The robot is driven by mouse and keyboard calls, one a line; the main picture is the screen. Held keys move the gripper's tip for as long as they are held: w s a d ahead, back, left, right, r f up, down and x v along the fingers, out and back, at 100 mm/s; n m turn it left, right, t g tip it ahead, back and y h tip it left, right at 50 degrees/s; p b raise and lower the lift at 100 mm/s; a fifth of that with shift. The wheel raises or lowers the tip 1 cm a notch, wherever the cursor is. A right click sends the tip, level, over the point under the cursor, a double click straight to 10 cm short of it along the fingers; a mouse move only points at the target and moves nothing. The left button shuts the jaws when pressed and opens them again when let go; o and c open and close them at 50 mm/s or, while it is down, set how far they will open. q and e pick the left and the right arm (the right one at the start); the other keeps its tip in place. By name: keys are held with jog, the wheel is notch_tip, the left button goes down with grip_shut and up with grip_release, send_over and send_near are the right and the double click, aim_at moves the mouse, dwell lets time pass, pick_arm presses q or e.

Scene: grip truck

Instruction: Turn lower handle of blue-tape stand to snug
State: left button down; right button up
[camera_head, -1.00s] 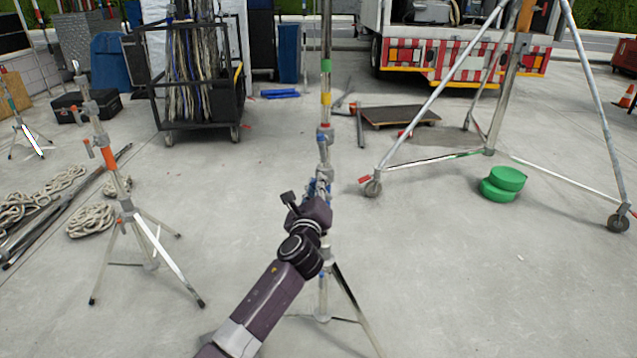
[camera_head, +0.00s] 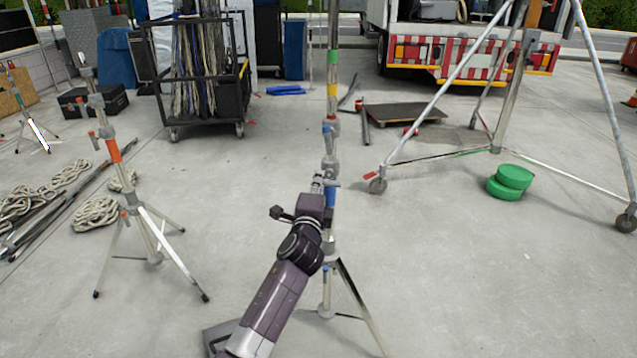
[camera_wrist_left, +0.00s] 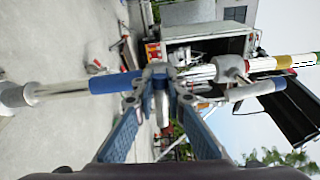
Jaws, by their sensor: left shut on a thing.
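The blue-tape stand (camera_head: 332,120) stands upright in the middle of the head view, with green, yellow and red bands above and blue tape (camera_head: 331,198) lower down. The blue tape also shows in the left wrist view (camera_wrist_left: 115,82), where the stand lies sideways. Its upper collar (camera_head: 331,163) carries a blue handle (camera_head: 327,138), seen in the left wrist view too (camera_wrist_left: 252,90). My left gripper (camera_head: 319,184) is at the lower collar (camera_wrist_left: 160,72), beside the blue tape. Its blue fingers are shut on the lower handle (camera_wrist_left: 160,98), which they partly hide. My right gripper is not in view.
An orange-taped stand (camera_head: 114,150) and coiled ropes (camera_head: 95,213) are at left. A cable cart (camera_head: 205,125) is behind. A wheeled tall stand (camera_head: 507,95) and green round cases (camera_head: 510,182) are at right. The floor between is mostly clear.

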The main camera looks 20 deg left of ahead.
pick_arm(q)
jog(key=shift+f+n, duration=0.15)
jog(key=shift+n, duration=0.35)
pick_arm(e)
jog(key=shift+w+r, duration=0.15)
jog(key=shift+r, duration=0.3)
pick_arm(q)
jog(key=c, duration=1.9)
grip_release()
jog(key=shift+c, duration=0.2)
jog(key=shift+s, duration=0.15)
jog(key=s+d, duration=0.2)
jog(key=s, duration=0.9)
jog(key=shift+s+d, duration=0.15)
jog(key=shift+s, duration=0.15)
